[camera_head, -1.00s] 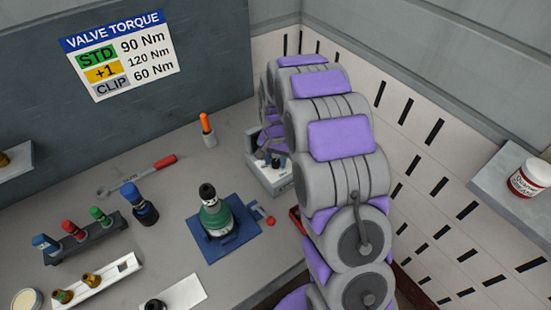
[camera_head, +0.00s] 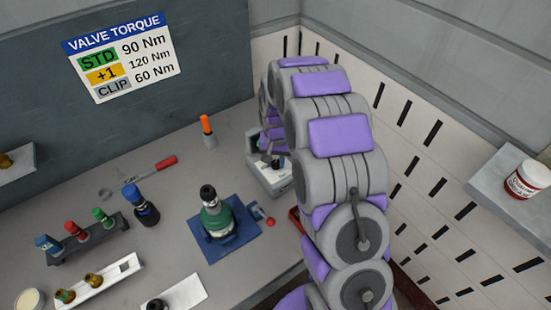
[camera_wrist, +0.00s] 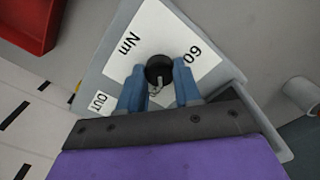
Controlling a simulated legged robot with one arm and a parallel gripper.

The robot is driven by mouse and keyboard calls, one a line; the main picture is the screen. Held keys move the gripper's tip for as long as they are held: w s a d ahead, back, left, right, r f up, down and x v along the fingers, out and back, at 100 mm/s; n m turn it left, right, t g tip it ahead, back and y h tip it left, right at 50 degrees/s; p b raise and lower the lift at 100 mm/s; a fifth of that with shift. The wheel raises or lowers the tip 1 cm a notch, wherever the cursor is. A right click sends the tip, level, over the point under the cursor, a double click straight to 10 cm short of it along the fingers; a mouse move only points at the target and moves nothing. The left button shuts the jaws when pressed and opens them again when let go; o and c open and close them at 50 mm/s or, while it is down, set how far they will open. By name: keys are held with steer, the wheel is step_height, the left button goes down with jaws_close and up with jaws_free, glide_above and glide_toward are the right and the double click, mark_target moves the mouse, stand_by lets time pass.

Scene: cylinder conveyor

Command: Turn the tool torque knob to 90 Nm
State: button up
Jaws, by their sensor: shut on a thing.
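The tool torque knob (camera_wrist: 158,69) is a small round black knob in the wrist view. It sits on a white dial plate (camera_wrist: 150,28) marked "Nm", with a two-digit number at its right that is tilted and hard to read. My gripper (camera_wrist: 159,88) is shut on the knob, with one blue finger at each side of it. A small light mark shows at the knob's lower edge; which value it points to I cannot tell. In the head view the grey knob box (camera_head: 270,183) stands on the bench, partly hidden by my arm.
A "VALVE TORQUE" sign (camera_head: 122,57) reads STD 90, +1 120, CLIP 60 Nm. A green cylinder valve (camera_head: 216,220) stands on a blue base left of my arm. A red tray (camera_wrist: 25,22) and a label "OUT" (camera_wrist: 99,102) show in the wrist view.

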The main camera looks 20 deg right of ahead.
mark_target(275, 162)
steer(key=n+p, duration=0.2)
steer(key=n, duration=0.3)
steer(key=shift+r, duration=0.1)
steer(key=shift+n+p, duration=0.7)
steer(key=shift+n, duration=1.6)
steer(key=shift+w, duration=0.1)
steer(key=o, duration=1)
steer(key=shift+o, duration=0.2)
step_height(275, 162, up, 17)
steer(key=p, duration=0.1)
steer(key=shift+r, duration=0.1)
